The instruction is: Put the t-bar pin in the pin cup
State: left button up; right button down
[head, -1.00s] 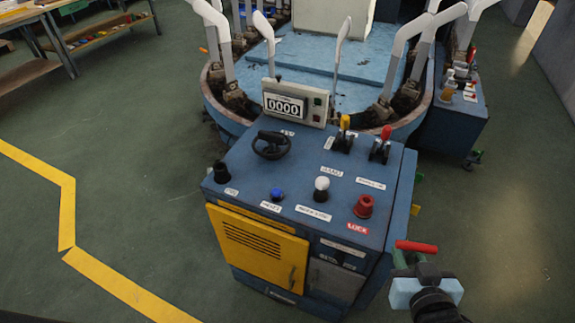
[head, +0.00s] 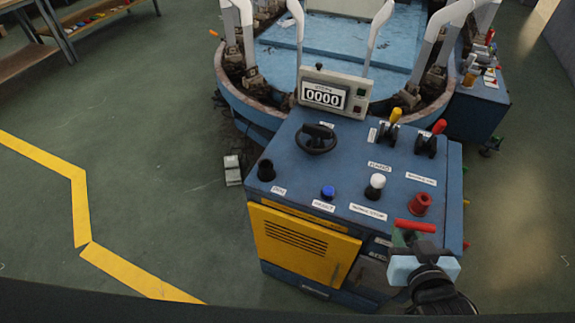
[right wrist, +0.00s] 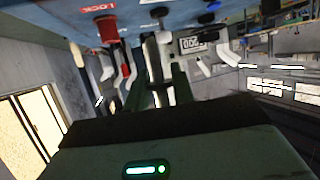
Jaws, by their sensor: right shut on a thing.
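The t-bar pin shows as a red crossbar (head: 415,225) in the head view, at the console's front right corner. The pin cup (head: 266,170) is a black round cup at the left end of the console top, with a white label in front. It is well to the left of the held pin. My left gripper is not in view.
The blue console (head: 345,180) carries a red lock knob (head: 420,203) just behind the pin. A white-topped knob (head: 375,186), a blue button (head: 328,192), a black handwheel (head: 316,139), two levers and a counter (head: 324,96) also stand up from it.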

aim_at(267, 175)
jog(key=i+j, duration=0.25)
jog(key=i, duration=0.15)
jog(key=i+j, duration=0.3)
jog(key=i+l+z, duration=0.05)
jog(key=i, duration=0.05)
